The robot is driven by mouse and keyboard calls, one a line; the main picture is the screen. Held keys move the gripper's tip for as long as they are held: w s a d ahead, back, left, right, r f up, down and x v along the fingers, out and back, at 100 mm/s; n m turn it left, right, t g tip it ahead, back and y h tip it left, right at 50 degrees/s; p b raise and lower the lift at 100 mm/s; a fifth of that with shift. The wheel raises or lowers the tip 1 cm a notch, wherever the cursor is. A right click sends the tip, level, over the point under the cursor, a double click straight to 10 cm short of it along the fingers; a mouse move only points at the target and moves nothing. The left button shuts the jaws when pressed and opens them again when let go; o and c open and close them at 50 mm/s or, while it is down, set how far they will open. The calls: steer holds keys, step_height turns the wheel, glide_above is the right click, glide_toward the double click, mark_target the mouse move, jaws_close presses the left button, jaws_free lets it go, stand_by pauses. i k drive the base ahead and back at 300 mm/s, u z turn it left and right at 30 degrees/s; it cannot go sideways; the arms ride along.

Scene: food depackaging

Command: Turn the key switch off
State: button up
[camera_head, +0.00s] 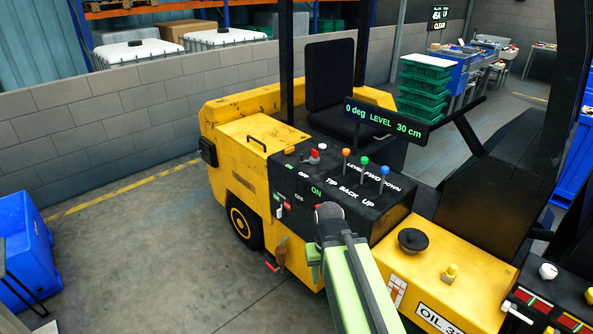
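My gripper's fingers cannot be made out.
Orange (346,153), green (364,161) and blue (384,172) knobbed levers stand right of the switch. A display (383,121) reads 0 deg, LEVEL, 30 cm. A dark post rises behind the panel. A blue bin (25,245) stands at left; the floor between is clear.

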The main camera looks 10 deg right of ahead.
mark_target(311, 161)
steer(key=u, duration=0.1)
steer(key=k, duration=0.4)
steer(key=z, duration=0.25)
steer(key=i, duration=0.8)
steer(key=u, duration=4.65)
steer(key=i, duration=0.1)
steer(key=z, duration=1.7)
steer(key=k, duration=0.8)
steer(key=z, duration=1.1)
steer(key=i, duration=0.9)
steer(key=u, duration=0.05)
